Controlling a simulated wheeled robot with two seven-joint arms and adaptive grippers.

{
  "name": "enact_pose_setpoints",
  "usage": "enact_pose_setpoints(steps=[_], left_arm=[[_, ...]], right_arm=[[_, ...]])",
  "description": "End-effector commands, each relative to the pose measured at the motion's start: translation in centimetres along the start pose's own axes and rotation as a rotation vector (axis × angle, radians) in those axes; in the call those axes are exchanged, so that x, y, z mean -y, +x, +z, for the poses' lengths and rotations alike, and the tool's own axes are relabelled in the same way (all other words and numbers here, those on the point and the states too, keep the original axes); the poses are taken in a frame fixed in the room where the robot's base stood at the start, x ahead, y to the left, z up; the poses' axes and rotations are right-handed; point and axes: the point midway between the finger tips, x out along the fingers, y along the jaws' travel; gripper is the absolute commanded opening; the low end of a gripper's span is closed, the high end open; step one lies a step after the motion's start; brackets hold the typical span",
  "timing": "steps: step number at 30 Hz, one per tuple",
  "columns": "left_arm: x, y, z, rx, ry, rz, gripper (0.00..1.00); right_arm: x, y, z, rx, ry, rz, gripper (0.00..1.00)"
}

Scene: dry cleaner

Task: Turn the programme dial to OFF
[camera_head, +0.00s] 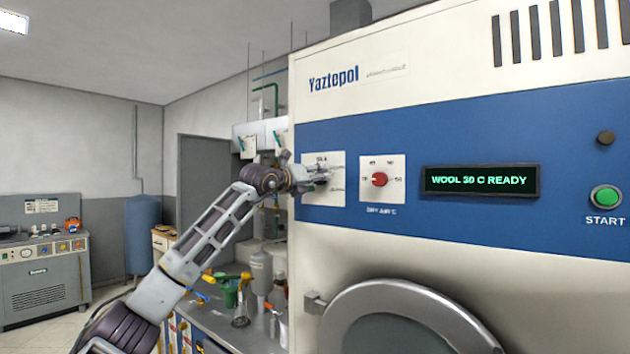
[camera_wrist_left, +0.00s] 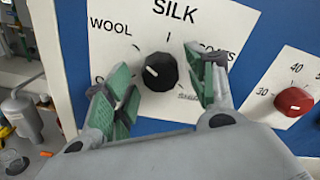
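The programme dial (camera_wrist_left: 157,71) is a round black knob with a white mark, on a white label plate (camera_wrist_left: 120,50). The mark points to the upper left, roughly toward WOOL. SILK is at the top; COATS at the right is partly covered by a finger. The lower labels are partly hidden or too blurred to read. My left gripper (camera_wrist_left: 162,82) is open, with one green-padded finger on each side of the dial and gaps visible. In the head view my left gripper (camera_head: 318,177) is in front of the plate and hides the dial. My right gripper is not in view.
A red drying-air dial (camera_head: 379,180) sits just right of the programme plate. The display (camera_head: 480,181) reads WOOL 30 C READY. A green START button (camera_head: 606,197) is at the far right. A round door (camera_head: 400,310) is below. Bottles stand on a counter (camera_head: 205,322) at left.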

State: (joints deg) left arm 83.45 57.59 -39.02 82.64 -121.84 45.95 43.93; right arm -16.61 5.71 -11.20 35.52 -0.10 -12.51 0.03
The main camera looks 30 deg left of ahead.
Motion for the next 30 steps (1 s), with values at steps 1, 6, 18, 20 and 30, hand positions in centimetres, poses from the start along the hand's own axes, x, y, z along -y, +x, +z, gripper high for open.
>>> enact_pose_setpoints(steps=[1,6,18,20,30], left_arm=[[0.0,0.0,0.0,0.000,0.000,0.000,0.48],[0.0,0.0,0.0,0.000,0.000,0.000,0.26],[0.0,0.0,-0.1,0.000,-0.016,0.000,0.10],[0.0,0.0,-0.1,0.000,-0.028,-0.001,0.10],[-0.1,0.0,-0.2,-0.001,-0.183,-0.002,0.10]], right_arm=[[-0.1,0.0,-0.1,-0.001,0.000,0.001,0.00],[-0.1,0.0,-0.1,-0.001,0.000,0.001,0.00],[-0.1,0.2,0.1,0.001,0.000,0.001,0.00],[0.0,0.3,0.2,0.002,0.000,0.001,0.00],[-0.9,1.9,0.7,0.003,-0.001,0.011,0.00]])
